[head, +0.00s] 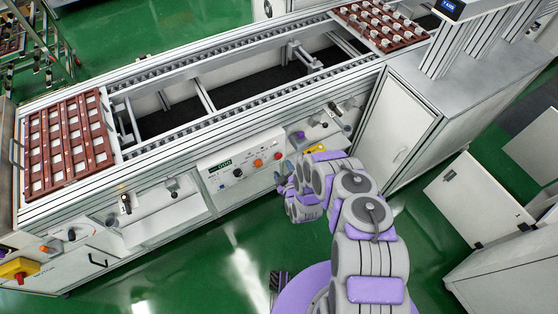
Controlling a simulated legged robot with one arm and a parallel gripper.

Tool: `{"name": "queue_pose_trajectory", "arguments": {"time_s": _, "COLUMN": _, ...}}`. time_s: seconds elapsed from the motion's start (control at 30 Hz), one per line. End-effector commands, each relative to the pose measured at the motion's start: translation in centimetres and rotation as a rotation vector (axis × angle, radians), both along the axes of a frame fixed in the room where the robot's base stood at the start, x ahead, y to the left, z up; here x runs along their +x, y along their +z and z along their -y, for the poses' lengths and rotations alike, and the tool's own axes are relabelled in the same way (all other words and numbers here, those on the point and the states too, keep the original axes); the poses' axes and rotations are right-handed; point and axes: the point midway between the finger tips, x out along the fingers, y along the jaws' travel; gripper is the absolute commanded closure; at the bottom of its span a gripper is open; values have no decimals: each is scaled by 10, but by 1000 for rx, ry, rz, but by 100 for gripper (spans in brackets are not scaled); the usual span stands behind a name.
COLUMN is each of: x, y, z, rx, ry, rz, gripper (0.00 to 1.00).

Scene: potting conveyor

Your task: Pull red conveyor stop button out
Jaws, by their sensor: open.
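The conveyor's front panel (226,172) has a lit display, a black knob, an orange button (258,162) and a red button (278,156) near its right end. A yellow box with a red button (20,276) on top sits at the lower left end of the conveyor. Another yellow box (315,149) is right of the panel, partly behind my arm. I cannot tell which red button is the conveyor stop. My gripper (280,183) is open, just below and right of the panel's red button. Its fingers are small in view, and whether they touch anything is unclear.
The conveyor holds a brown tray of white pots (66,142) at left and another brown tray (380,24) at the far right. The green floor (215,262) in front is clear.

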Motion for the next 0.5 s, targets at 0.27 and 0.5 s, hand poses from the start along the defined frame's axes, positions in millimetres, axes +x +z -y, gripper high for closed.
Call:
{"name": "queue_pose_trajectory", "arguments": {"time_s": 0.27, "x": 42, "y": -13, "z": -15, "rx": 0, "ry": -1, "rz": 9, "gripper": 31}}
{"name": "queue_pose_trajectory", "arguments": {"time_s": 0.5, "x": 64, "y": -21, "z": -23, "rx": 0, "ry": -1, "rz": 5, "gripper": 31}}
